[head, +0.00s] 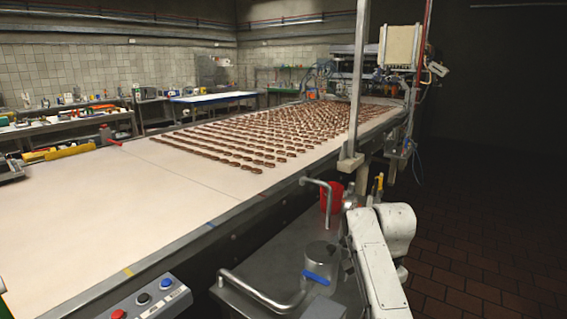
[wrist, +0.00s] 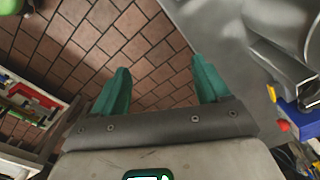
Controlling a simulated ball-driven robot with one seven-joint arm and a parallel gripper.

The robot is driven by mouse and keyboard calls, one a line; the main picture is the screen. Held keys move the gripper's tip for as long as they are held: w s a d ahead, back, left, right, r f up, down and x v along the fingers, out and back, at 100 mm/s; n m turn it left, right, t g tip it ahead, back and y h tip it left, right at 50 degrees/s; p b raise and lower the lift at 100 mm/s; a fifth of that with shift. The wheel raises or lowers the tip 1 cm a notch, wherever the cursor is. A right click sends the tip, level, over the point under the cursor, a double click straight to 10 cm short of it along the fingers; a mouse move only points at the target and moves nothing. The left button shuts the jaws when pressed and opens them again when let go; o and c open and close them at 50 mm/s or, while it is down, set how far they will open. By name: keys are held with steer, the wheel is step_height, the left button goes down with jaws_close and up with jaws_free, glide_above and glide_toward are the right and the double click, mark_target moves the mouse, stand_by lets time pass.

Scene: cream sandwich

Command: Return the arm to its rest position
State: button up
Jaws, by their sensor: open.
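My gripper (wrist: 160,65) shows in the wrist view, with its two green fingers spread apart. Nothing is between the fingers; reddish-brown floor tiles show beyond them. In the head view, white links of my arm stand at the lower right, beside the metal cart. My gripper does not show in the head view.
A long pale conveyor (head: 60,220) carries rows of brown sandwich pieces (head: 270,135). The metal cart (head: 265,262) holds a steel pot (head: 320,256) and a red container (head: 331,196). A button panel (head: 145,300) stands at the front. Tiled floor (head: 470,260) at right looks clear.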

steer(key=s+d+f+n, duration=0.2)
steer(key=s+f+n, duration=0.1)
steer(key=s+f, duration=0.6)
steer(key=s+d+f+n, duration=0.3)
steer(key=s+f, duration=0.4)
steer(key=s, duration=0.5)
steer(key=s+n, duration=0.6)
steer(key=s, duration=1.7)
steer(key=shift+s+r+n+t, duration=0.25)
steer(key=shift+r+n+t, duration=0.05)
steer(key=shift+r+t, duration=0.1)
steer(key=shift+d, duration=0.1)
